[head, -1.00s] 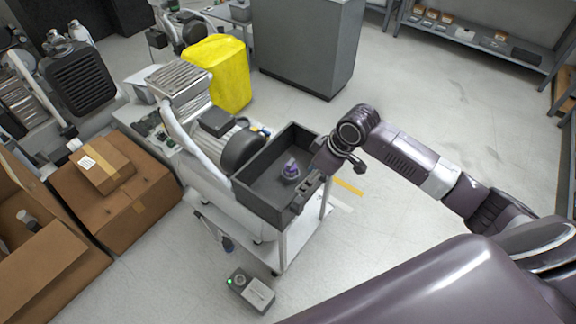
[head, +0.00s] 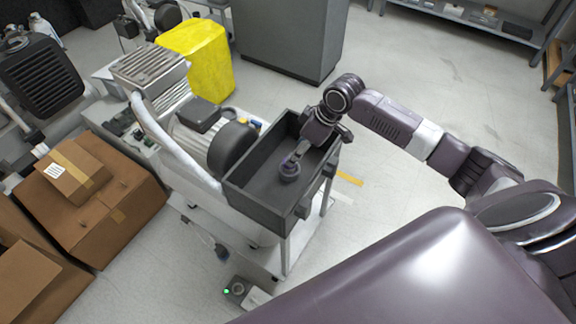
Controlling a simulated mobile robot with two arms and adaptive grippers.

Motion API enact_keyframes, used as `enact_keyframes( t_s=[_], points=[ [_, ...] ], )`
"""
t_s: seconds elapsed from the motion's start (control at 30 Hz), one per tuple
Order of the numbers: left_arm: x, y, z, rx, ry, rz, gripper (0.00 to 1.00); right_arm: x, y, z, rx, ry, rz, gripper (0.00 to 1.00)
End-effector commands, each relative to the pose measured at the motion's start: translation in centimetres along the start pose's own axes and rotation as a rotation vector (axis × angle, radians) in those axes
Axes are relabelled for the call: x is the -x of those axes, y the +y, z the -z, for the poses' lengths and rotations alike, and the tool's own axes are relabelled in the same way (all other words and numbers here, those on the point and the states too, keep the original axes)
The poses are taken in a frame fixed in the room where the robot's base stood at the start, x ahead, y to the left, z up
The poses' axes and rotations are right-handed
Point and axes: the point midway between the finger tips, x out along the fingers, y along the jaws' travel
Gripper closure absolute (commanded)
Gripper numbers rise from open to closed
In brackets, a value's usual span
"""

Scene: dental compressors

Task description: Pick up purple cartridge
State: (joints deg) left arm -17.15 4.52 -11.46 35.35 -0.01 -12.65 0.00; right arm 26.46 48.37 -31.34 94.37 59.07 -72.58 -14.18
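The purple cartridge (head: 289,172) sits in the dark grey open tray (head: 245,195), near the middle of its floor. My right gripper (head: 298,155) reaches into the tray from the upper right. Its fingertips are at or just above the cartridge and partly cover its top. The fingers are too small to tell whether they are open or shut, or whether they touch it. My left gripper is not in view.
The tray is on a white cart (head: 270,259) beside a compressor (head: 205,135). A yellow covered bin (head: 205,58) and a grey cabinet (head: 288,38) stand behind. Cardboard boxes (head: 95,215) are at the left. A small device (head: 240,290) lies on the floor, which is clear at the right.

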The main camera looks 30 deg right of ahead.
Motion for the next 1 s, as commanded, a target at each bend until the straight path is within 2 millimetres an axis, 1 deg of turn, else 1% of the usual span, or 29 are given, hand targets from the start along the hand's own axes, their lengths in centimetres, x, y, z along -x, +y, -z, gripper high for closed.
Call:
enact_keyframes(
  t_s=[0.17, 0.3, 0.4, 0.5, 0.7, 0.73, 0.77, 1.0],
  points=[
    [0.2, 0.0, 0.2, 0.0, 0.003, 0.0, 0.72, -2.0, -0.1, 0.3, 0.0, 0.0, 0.002, 0.52],
    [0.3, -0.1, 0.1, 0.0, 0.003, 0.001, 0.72, -4.3, -0.1, 0.5, 0.0, -0.001, 0.003, 0.52],
    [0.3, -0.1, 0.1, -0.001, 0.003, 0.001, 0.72, -5.5, 0.0, 0.5, 0.0, 0.0, 0.001, 0.52],
    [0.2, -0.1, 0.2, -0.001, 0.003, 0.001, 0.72, -6.1, 0.0, 0.4, 0.001, -0.001, 0.001, 0.52],
    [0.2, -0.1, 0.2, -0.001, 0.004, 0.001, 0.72, -6.1, 0.0, 0.4, 0.002, -0.001, 0.0, 0.52],
    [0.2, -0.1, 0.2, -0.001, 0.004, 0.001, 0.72, -6.1, 0.0, 0.4, 0.002, -0.001, 0.0, 0.53],
    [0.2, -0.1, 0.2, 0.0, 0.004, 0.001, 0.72, -6.1, 0.0, 0.4, 0.002, -0.001, 0.0, 0.56],
    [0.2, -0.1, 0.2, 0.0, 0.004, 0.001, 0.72, -6.1, 0.0, 0.4, 0.002, -0.001, 0.0, 0.82]
  ],
)
